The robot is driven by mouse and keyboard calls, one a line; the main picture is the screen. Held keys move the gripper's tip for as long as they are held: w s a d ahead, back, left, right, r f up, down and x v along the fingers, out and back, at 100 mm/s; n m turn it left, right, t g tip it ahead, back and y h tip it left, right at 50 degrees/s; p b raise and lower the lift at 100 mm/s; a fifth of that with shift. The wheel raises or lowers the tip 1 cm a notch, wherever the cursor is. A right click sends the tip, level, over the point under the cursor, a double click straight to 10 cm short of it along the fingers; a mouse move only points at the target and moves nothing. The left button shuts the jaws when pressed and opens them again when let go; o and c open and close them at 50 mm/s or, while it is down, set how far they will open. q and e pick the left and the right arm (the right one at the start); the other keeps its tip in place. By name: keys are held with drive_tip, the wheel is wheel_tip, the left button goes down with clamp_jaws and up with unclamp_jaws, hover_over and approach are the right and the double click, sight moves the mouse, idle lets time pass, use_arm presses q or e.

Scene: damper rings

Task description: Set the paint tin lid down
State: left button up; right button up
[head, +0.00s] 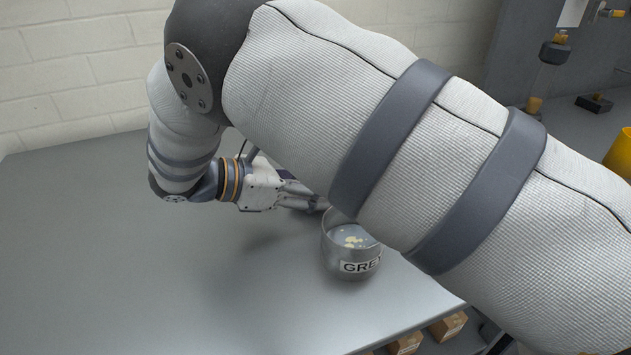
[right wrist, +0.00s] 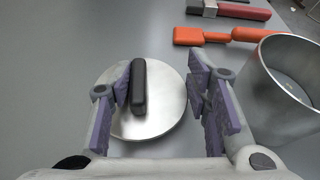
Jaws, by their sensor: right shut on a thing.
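The paint tin lid (right wrist: 165,98) is a round silver disc with a black bar handle (right wrist: 139,87). Whether the lid touches the table is not clear. In the head view my right gripper (head: 300,196) is just left of the open paint tin (head: 350,250), and the lid is not discernible there. The tin is grey metal with a partly hidden "GRE" label. My left gripper is out of view.
The grey table (head: 110,260) is clear on the left. The tin wall (right wrist: 262,85) stands right of the lid in the right wrist view. Beyond lie an orange tool (right wrist: 200,36) and a red-and-grey tool (right wrist: 240,11). My right arm covers much of the head view.

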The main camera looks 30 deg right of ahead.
drive_tip(key=shift+f, duration=0.4)
drive_tip(key=shift+f, duration=0.25)
drive_tip(key=o, duration=1.1)
drive_tip(key=shift+o, duration=0.2)
wheel_tip(320, 180, up, 10)
clamp_jaws()
